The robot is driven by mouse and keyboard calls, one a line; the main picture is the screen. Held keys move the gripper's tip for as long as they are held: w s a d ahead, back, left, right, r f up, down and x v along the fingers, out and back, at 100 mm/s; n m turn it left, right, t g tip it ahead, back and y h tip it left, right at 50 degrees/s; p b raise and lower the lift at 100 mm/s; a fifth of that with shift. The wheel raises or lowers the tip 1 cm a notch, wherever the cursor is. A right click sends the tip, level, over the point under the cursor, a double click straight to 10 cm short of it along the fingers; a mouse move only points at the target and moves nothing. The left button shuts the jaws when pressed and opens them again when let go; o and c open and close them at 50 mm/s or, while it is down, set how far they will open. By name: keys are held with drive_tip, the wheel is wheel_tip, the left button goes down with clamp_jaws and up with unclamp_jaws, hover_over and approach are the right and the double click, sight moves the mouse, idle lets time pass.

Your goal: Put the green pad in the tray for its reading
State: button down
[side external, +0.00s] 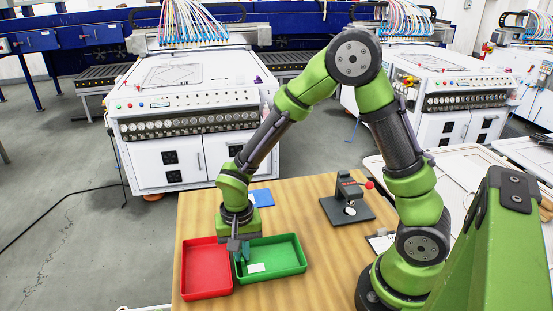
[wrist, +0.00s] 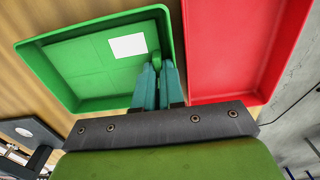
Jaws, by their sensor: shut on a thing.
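My gripper (wrist: 157,82) has teal fingers, closed together on a small green piece (wrist: 154,57), which I take to be the green pad; little of it shows between the fingertips. In the side external view my gripper (side external: 241,256) points down at the left end of the green tray (side external: 287,243), beside the red tray; the pad cannot be made out there. The green tray (wrist: 62,95) also shows in the wrist view, with a white rectangle (wrist: 128,46) on its floor. I cannot tell whether the pad touches the tray floor.
A red tray (side external: 207,268) stands against the green tray's left side. A blue square (side external: 262,198) lies behind the green tray. A dark stand with a red-knobbed lever (side external: 347,205) is at the right, with a white card (side external: 380,243) in front of it. Bare wood lies between.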

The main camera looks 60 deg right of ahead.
drive_tip(key=c, duration=1.2)
unclamp_jaws()
drive_tip(key=shift+f, duration=0.1)
drive_tip(key=shift+c, duration=0.2)
wheel_tip(320, 180, up, 12)
wheel_tip(320, 180, up, 7)
drive_tip(key=n+t, duration=0.2)
drive_tip(key=t, duration=0.1)
hover_over(262, 260)
drive_tip(key=s+d+r+n+t+y, duration=0.2)
drive_tip(key=s+r+n+t, duration=0.1)
drive_tip(key=s, duration=0.3)
drive_tip(key=shift+s+r+t, duration=0.25)
drive_tip(key=shift+r+t, duration=0.35)
drive_tip(key=shift+r, duration=0.1)
